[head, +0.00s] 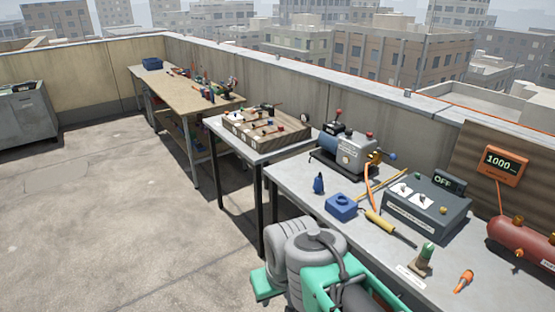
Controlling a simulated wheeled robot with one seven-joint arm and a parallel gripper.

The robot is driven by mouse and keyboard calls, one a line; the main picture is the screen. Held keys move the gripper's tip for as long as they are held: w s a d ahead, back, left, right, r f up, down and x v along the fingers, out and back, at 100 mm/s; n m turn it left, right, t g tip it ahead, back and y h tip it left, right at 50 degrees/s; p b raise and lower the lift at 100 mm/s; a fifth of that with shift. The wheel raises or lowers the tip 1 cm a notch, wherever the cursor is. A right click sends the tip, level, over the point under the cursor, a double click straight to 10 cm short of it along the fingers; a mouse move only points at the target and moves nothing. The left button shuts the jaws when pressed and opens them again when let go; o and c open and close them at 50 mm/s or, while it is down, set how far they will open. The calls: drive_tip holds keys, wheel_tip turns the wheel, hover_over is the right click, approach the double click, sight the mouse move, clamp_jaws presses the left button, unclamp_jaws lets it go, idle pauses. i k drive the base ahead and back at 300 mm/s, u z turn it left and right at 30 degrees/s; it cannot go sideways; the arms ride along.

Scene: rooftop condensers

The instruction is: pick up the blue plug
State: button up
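A small dark blue plug (318,185) stands upright on the front left part of the grey table (288,179). It is narrower at the top. A blue block (341,206) with a round opening in its top sits just to the right and nearer. The two are apart. My arm's grey and green links show at the bottom middle, in front of the table. My gripper's fingertips cannot be made out, and nothing of mine touches the plug.
A yellow-handled tool (390,228) lies right of the block. Behind stand a grey pump (345,150) and a switch box (427,205). A green-topped piece (424,256), an orange piece (464,281) and a red tank (525,243) are at right. Open floor lies left.

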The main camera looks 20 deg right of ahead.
sight(318, 186)
drive_tip(key=u, duration=0.05)
drive_tip(key=i, duration=2.5)
